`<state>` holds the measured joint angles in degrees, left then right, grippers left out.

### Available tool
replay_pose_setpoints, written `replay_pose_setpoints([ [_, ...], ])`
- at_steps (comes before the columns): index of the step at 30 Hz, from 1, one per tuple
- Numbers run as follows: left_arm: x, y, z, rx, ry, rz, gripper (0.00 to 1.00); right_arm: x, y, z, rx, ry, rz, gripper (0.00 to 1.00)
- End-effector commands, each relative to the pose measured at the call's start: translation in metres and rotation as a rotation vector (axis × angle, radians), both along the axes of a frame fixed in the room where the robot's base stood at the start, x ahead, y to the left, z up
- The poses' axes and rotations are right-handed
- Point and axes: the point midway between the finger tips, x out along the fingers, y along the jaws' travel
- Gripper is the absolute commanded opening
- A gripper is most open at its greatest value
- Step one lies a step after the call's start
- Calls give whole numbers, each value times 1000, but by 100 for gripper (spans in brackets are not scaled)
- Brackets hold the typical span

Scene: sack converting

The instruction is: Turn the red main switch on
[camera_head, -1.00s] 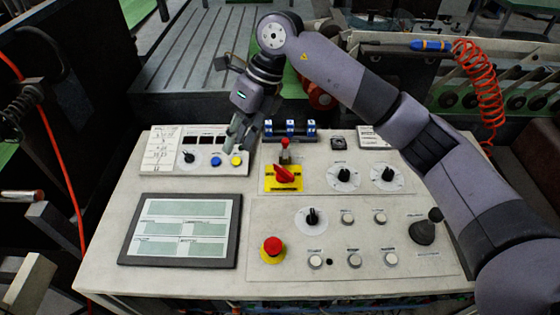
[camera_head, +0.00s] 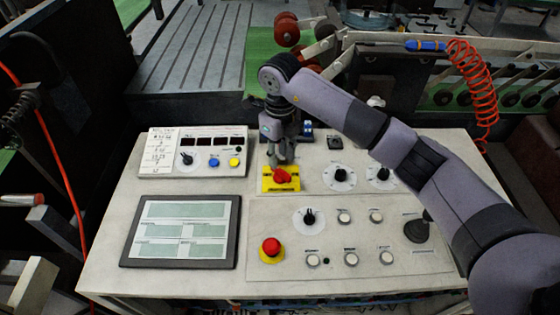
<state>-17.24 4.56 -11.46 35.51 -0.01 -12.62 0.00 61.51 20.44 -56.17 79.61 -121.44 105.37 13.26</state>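The red main switch (camera_head: 282,175) is a red rotary handle on a yellow plate (camera_head: 268,187), in the upper middle of the white control panel. My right gripper (camera_head: 281,160) points down right above and behind the switch and hides its far part. The fingertips are close to the red handle, but I cannot tell whether they touch it. The fingers are too small and overlapped to show whether they are open or shut. My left gripper is not in view.
A red emergency stop button (camera_head: 271,247) sits in front of the switch. Black rotary knobs (camera_head: 341,175) stand to its right, and a screen (camera_head: 182,231) lies at the left. An orange coiled hose (camera_head: 474,75) hangs at the back right.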

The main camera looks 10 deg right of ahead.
Motion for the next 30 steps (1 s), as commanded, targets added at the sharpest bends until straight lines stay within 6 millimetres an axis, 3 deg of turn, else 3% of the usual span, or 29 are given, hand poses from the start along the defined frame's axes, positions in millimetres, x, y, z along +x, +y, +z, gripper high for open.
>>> replay_pose_setpoints([
  [3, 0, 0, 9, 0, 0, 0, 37, -2, 0, -20, -1, 4, 1, 30],
  [9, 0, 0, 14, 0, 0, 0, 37, 0, 0, -43, -1, 1, 0, 30],
  [20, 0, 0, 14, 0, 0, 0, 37, 0, 0, -48, 0, 0, 1, 30],
  [30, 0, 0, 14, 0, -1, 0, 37, 0, 0, -48, 0, 0, 1, 8],
])
